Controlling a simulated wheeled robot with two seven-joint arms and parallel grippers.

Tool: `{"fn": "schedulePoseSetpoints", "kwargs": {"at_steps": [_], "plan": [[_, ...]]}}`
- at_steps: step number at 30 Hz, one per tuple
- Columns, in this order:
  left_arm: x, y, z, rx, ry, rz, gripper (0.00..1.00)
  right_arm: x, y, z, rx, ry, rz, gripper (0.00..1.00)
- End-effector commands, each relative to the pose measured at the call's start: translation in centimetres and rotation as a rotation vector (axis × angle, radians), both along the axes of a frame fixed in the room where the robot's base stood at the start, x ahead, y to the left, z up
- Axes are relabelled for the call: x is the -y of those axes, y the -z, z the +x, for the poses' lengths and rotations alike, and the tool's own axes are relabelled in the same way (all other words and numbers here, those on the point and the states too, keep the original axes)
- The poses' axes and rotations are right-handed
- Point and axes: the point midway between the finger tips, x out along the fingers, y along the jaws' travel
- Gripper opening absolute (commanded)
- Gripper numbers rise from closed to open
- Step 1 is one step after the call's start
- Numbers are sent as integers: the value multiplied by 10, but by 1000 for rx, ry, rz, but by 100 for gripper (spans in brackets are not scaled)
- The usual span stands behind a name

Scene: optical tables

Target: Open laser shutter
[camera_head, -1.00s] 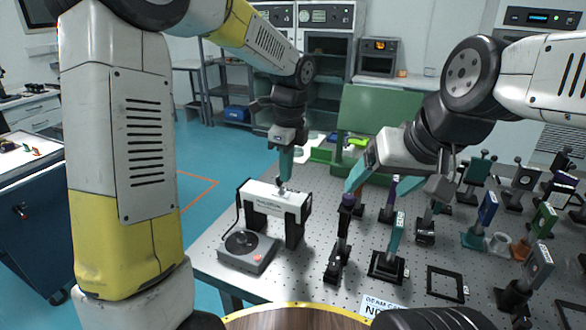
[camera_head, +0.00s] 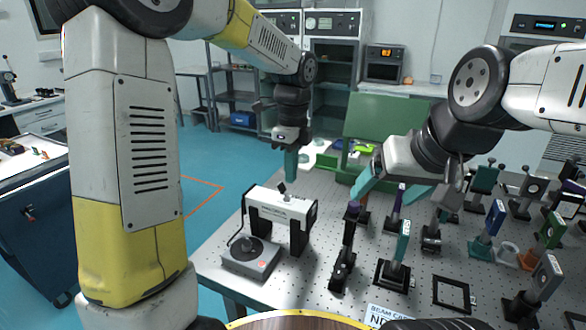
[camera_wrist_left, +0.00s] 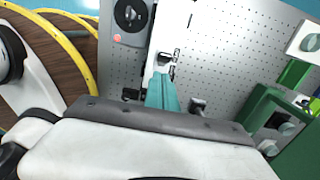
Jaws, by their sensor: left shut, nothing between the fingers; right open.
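The likely shutter unit is a white bridge-shaped housing (camera_head: 270,205) on black legs, with a small dark lever (camera_head: 282,188) on top. A grey control box (camera_head: 250,258) with a black dial stands in front of it. My left gripper (camera_head: 291,178) has its teal fingers shut and empty, pointing down just above and behind the lever. In the left wrist view the shut fingers (camera_wrist_left: 163,92) overlap the white housing (camera_wrist_left: 156,50), near the lever (camera_wrist_left: 167,57); contact cannot be told. My right gripper (camera_head: 395,200) is open and empty above the mounted optics to the right.
Several posts and optic mounts (camera_head: 392,270) crowd the perforated table (camera_head: 320,195) right of the housing. A green box (camera_head: 345,165) stands behind. A blue cabinet (camera_head: 35,230) is at far left. Floor is clear left of the table.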

Motion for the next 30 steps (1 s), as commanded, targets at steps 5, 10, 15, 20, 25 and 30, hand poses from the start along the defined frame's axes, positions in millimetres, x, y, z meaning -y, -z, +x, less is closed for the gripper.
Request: {"fn": "schedulePoseSetpoints", "kwargs": {"at_steps": [5, 10, 15, 20, 25, 30], "plan": [[7, -5, -3, 2, 1, -1, 0, 0, 0, 0, 0, 0, 0, 80], [28, -21, -15, 3, -1, -1, 0, 0, 0, 0, 0, 0, 0, 80], [16, -61, -9, 5, -8, -2, 0, 0, 0, 0, 0, 0, 0, 80], [7, -91, -6, 4, -8, -2, 0, 0, 0, 0, 0, 0, 0, 80], [2, -110, -4, 2, -6, -2, 0, 0, 0, 0, 0, 0, 0, 80], [1, -116, -4, -1, -5, 0, 0, 0, 0, 0, 0, 0, 0, 80]]}}
